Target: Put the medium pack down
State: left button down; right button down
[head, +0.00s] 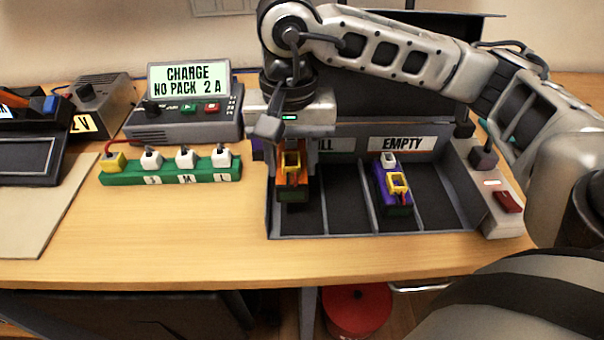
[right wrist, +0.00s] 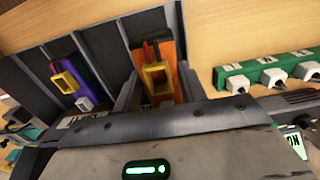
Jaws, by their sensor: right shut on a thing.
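My right gripper (head: 291,160) is shut on an orange pack (head: 281,183) with a yellow connector and a dark green end. The pack is in or just over the leftmost compartment of the grey divided tray (head: 350,236); I cannot tell whether it touches the floor. In the right wrist view the orange pack (right wrist: 165,58) sits between the fingers (right wrist: 156,82). A purple pack (head: 381,181) with yellow and white connectors lies in a compartment below the EMPTY label (head: 395,144); it also shows in the right wrist view (right wrist: 62,58). The label behind my gripper is partly hidden. My left gripper is out of view.
A charger (head: 185,125) reads "CHARGE NO PACK 2 A". Before it lies a green strip (head: 170,172) with one yellow and several white plugs. A grey box with a red switch (head: 508,202) stands right of the tray. The table front is clear.

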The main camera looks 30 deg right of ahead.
aim_at(303, 161)
jog(key=shift+d+f, duration=0.5)
jog(key=shift+f, duration=0.05)
jog(key=f, duration=0.3)
jog(key=shift+s+d+p, duration=0.1)
jog(key=shift+d+p, duration=0.3)
jog(key=shift+f, duration=0.5)
jog(key=shift+f, duration=0.1)
jog(key=c, duration=0.8)
grip_release()
notch_tip(303, 161, up, 12)
jog(key=shift+r+b, duration=0.15)
jog(key=shift+b, duration=0.25)
